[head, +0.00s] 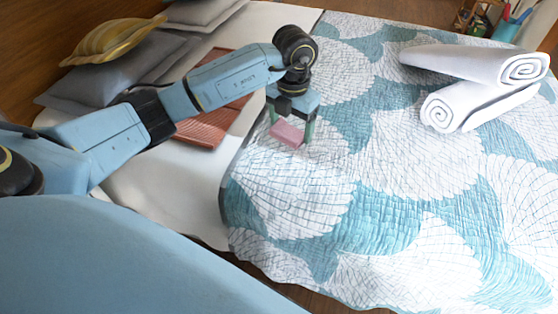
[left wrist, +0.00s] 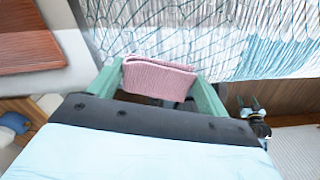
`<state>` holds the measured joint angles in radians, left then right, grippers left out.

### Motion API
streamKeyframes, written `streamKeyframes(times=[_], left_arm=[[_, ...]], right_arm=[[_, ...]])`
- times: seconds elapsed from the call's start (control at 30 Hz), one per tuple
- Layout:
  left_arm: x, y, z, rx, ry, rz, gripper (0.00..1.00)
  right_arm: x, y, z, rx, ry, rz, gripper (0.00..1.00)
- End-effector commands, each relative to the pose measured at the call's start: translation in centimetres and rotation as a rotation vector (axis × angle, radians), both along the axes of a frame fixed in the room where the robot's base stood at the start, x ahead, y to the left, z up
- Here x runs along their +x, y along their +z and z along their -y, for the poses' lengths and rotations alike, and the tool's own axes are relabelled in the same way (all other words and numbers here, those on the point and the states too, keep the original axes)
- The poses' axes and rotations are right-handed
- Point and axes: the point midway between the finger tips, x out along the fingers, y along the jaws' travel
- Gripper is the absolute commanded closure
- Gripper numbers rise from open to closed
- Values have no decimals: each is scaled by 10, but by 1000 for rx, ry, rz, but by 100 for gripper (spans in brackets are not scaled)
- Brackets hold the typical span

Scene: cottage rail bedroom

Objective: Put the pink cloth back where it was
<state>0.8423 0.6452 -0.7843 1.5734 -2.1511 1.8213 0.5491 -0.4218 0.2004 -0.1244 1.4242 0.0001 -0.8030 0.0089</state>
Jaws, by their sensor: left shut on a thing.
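The pink cloth (head: 288,133) is a small folded piece held between the green fingers of my left gripper (head: 290,136). In the left wrist view the cloth (left wrist: 158,78) spans the gap between the two fingertips (left wrist: 160,80), with its ribbed folds showing. My left gripper is shut on it and points down over the near-left part of the blue and white shell-pattern quilt (head: 390,215). I cannot tell whether the cloth touches the quilt or hangs just above it.
Two rolled white towels (head: 470,85) lie at the upper right of the quilt. A reddish-brown slatted tray (head: 205,130) lies on the white sheet to the left. Grey pillows (head: 100,75) and a yellow cushion (head: 115,40) are behind it. The quilt's middle is clear.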

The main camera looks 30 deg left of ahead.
Motion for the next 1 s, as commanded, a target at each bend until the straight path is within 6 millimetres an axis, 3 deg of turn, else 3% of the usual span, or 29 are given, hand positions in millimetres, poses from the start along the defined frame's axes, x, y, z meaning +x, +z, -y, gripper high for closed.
streamKeyframes(times=[0.1, 0.27, 0.5, 1.0], left_arm=[[-3, -6, -19, 1, 190, -2, 41], [-4, -15, -28, 0, 304, -2, 41], [-4, -56, -28, -1, 314, -2, 41], [-4, -109, -28, -1, 312, 0, 41]], right_arm=[[-5, -3, 1, -1, 0, -10, 35], [-6, -6, 0, -1, -1, -16, 35], [15, 23, -6, 3, -6, 15, 35], [32, 57, -27, 27, -7, 36, 35]])
